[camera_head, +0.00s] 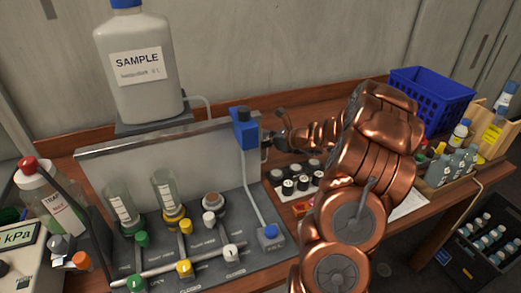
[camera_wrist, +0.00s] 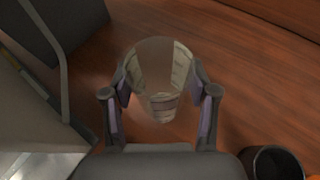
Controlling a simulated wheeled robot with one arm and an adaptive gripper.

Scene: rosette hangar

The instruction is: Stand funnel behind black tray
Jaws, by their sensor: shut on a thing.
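My gripper (camera_wrist: 160,98) is shut on a clear, see-through funnel (camera_wrist: 160,70) with pale label markings, held between its two fingers in the wrist view. Brown wooden surface shows around it; I cannot tell whether it touches the wood. In the head view my gripper (camera_head: 270,142) is at the back of the bench, just right of the blue block on the panel, and the funnel is hidden there. A low tray (camera_head: 316,192) of small black-capped jars lies in front of it, partly hidden by my arm; I cannot tell for sure that this is the black tray.
A grey filter rack (camera_head: 200,262) with two clear labelled funnels (camera_head: 164,192) stands left, under an upright panel (camera_head: 90,155). A SAMPLE bottle (camera_head: 140,70) stands behind it. A blue basket (camera_head: 430,92) and bottles (camera_head: 455,165) are right. A dark round cup (camera_wrist: 274,163) is near my gripper.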

